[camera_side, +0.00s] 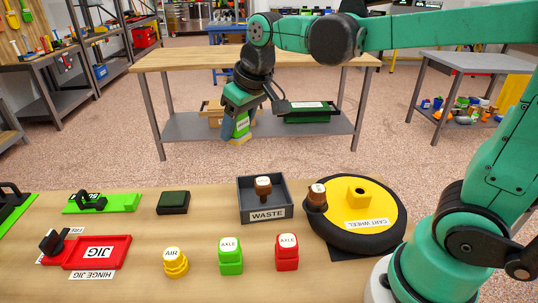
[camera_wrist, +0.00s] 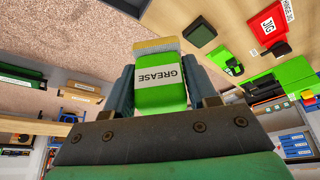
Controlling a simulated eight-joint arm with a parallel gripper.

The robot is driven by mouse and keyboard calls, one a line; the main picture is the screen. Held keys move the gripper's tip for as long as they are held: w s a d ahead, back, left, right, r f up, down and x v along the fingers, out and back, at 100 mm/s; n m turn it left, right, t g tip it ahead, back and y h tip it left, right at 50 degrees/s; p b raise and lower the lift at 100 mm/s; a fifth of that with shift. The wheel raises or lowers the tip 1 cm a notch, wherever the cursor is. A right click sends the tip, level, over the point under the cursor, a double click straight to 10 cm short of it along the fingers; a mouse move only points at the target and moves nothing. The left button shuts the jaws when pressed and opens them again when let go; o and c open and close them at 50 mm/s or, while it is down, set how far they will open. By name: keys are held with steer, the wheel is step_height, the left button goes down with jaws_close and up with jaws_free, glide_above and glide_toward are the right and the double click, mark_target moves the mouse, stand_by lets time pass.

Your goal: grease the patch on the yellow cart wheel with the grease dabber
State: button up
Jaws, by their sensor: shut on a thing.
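My gripper (camera_side: 238,108) is shut on the green grease dabber (camera_side: 242,126) and holds it in the air, over the far side of the bench. In the wrist view the dabber (camera_wrist: 160,92) sits between both fingers, its GREASE label facing the camera and its tan pad (camera_wrist: 157,46) pointing away. The yellow cart wheel (camera_side: 380,203) with its black tyre lies flat at the right of the bench, well apart from the dabber. A brown, white-topped piece (camera_side: 316,196) stands at the wheel's left edge. I cannot make out a patch on the wheel.
A grey WASTE tray (camera_side: 268,213) holding a brown piece stands left of the wheel. Yellow AIR (camera_side: 175,263), green AXLE (camera_side: 230,257) and red AXLE (camera_side: 287,253) pieces stand in front. A dark green block (camera_side: 173,202) and red JIG tray (camera_side: 98,252) lie left.

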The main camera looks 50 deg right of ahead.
steer(key=shift+s+d+m, duration=0.4)
steer(key=shift+s+d, duration=0.2)
steer(key=shift+s, duration=0.15)
steer(key=m+g+h, duration=0.1)
steer(key=m+h, duration=0.2)
steer(key=m, duration=0.6)
glide_above(364, 177)
steer(key=s+a, duration=0.1)
step_height(364, 177, down, 5)
steer(key=shift+a+f, duration=0.1)
steer(key=shift+f, duration=3.3)
steer(key=shift+w+a+f+n, duration=0.3)
steer(key=shift+w+a+f, duration=0.1)
steer(key=shift+f, duration=0.1)
steer(key=shift+w+a, duration=0.2)
steer(key=shift+w, duration=0.05)
steer(key=shift+w+a+f, duration=0.1)
steer(key=shift+w+a, duration=1.5)
steer(key=shift+s+d, duration=2.25)
step_height(364, 177, up, 8)
